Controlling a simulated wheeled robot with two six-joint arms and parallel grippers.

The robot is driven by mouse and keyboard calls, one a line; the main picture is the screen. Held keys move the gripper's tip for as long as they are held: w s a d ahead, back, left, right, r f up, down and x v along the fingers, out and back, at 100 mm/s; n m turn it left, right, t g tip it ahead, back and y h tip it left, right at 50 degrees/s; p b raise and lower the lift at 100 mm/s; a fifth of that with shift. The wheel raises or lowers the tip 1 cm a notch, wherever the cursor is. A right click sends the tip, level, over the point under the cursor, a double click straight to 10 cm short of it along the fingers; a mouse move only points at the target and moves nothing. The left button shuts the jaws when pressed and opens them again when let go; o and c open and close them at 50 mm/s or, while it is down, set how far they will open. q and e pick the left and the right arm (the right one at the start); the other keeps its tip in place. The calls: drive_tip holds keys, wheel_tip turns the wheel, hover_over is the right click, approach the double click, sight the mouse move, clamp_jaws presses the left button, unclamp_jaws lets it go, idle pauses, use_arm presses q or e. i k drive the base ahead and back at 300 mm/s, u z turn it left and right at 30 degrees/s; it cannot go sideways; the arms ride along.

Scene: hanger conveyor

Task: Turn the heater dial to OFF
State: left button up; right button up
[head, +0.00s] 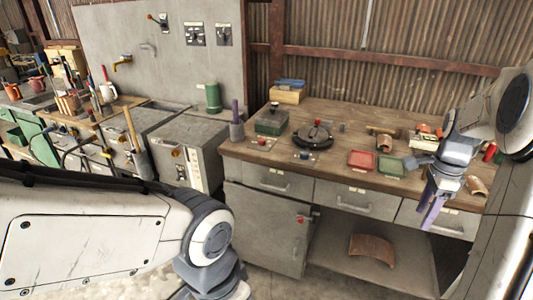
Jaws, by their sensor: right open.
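No dial in the head view can be surely read as the heater dial.
The wooden workbench (350,126) carries a black round device (313,136), a red tray (361,161), a green tray (391,166) and a green box (271,121). A green canister (213,97) stands on the cabinet. Wall switches (195,34) are above. A curved tile (371,250) lies on the lower shelf.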

sight(262, 142)
drive_tip(key=u, duration=0.95)
drive_tip(key=i, duration=2)
drive_tip(key=z, duration=0.65)
